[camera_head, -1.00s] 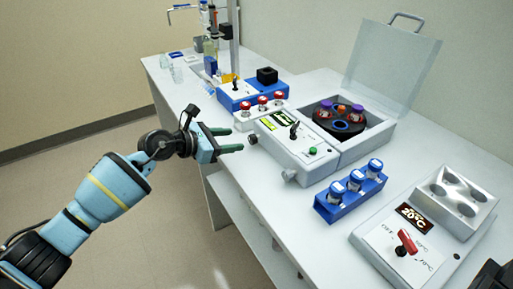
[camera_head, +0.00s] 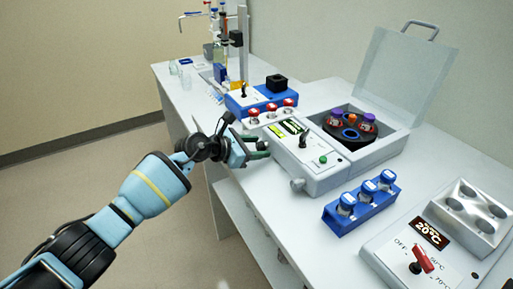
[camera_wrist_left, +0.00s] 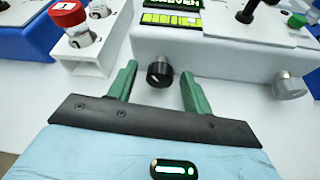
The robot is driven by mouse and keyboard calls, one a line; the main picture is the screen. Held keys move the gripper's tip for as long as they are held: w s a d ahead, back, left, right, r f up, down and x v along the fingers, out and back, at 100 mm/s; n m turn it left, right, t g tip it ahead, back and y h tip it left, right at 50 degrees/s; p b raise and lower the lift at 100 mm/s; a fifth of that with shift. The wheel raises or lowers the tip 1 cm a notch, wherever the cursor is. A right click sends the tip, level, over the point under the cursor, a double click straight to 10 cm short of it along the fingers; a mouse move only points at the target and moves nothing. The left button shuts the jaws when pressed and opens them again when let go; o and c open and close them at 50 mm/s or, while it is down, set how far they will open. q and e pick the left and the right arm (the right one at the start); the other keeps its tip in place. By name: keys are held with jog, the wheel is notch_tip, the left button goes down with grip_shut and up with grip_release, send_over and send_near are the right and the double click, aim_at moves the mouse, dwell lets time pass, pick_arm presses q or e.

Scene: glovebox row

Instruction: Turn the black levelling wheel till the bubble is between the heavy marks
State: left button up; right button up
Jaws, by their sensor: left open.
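The black levelling wheel (camera_wrist_left: 159,74) sticks out from the front of the white centrifuge housing (camera_head: 320,182). In the left wrist view it sits between the fingertips of my left gripper (camera_wrist_left: 159,71), with a gap on each side; I cannot tell whether the tips reach past its face. In the head view my left gripper (camera_head: 258,147) is open at the housing's front left and mostly hides the wheel. Above the wheel is a yellow-green level strip (camera_wrist_left: 172,19) with dark marks; I cannot make out the bubble. The display (camera_wrist_left: 175,3) above it is cut off and ends in "NEVEN". My right gripper is not in view.
A silver knob (camera_wrist_left: 290,85) stands out from the same front, right of the wheel. A white block with red-capped vials (camera_head: 270,112) is close on the left. A blue rack of vials (camera_head: 360,205) and a heater with a red knob (camera_head: 423,258) stand right.

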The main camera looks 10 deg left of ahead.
pick_arm(q)
jog(key=shift+w+d, duration=0.1)
jog(key=c, duration=1)
jog(key=n, duration=0.1)
jog(key=n+g+h+b, duration=0.1)
jog(key=shift+w+f+n+g+b, duration=0.1)
jog(key=shift+f+n+g+b, duration=0.1)
jog(key=shift+n+g+b, duration=0.1)
jog(key=shift+n+g+h+b, duration=0.5)
jog(key=shift+n+h+b, duration=0.15)
jog(key=shift+n, duration=0.35)
jog(key=shift+r, duration=0.1)
jog(key=o, duration=1)
